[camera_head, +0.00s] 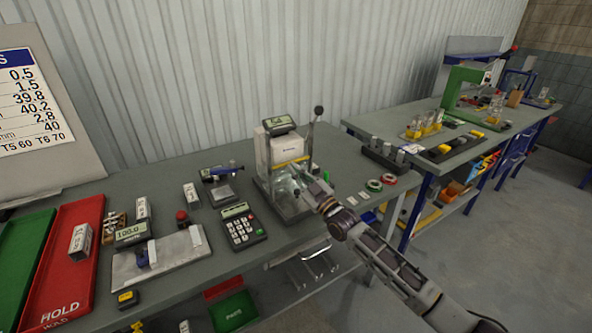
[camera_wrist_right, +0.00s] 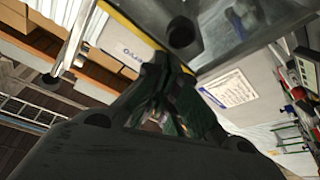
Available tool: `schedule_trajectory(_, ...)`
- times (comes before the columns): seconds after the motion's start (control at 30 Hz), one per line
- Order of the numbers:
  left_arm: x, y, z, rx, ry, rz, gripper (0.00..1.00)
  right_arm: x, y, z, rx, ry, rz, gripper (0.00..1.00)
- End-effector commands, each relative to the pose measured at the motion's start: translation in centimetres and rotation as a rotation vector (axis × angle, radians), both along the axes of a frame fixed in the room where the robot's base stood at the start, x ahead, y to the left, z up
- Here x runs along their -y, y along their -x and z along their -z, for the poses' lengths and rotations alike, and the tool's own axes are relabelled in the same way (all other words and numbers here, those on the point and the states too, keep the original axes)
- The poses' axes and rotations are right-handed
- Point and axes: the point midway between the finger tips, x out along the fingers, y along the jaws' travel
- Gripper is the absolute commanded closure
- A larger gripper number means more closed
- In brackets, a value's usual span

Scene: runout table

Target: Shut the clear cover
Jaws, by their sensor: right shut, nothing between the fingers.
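The clear cover (camera_head: 281,187) is a see-through guard low on the front of a white bench machine (camera_head: 283,151) with a yellow stripe and a black-knobbed lever. My right gripper (camera_head: 306,181) is at the right front of this machine, in front of part of the cover. Its fingers are shut with nothing between them; I cannot tell if they touch the cover. In the right wrist view the dark fingers (camera_wrist_right: 163,88) meet close to the machine's yellow-edged part. How far open the cover is cannot be made out. My left gripper is out of view.
A calculator-like keypad (camera_head: 241,227) stands left of the machine. Tape rolls (camera_head: 374,185) lie to its right. A red HOLD tray (camera_head: 72,265) and a gauge on a metal plate (camera_head: 185,251) are farther left. A second table (camera_head: 460,150) stands at the right.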

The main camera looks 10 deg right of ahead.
Motion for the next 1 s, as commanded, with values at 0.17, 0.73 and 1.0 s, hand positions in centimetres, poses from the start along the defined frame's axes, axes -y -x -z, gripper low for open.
schedule_trajectory(0.17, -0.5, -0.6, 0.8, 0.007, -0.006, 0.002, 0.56, 0.0, 0.0, 1.4, 0.0, -0.001, -0.001, 1.0)
schedule_trajectory(0.73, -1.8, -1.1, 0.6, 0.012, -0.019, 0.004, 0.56, 0.0, 0.0, 1.9, -0.009, 0.003, -0.001, 1.0)
schedule_trajectory(1.0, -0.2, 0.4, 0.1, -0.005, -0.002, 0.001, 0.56, -0.1, -0.2, 0.7, -0.006, 0.002, 0.0, 1.0)
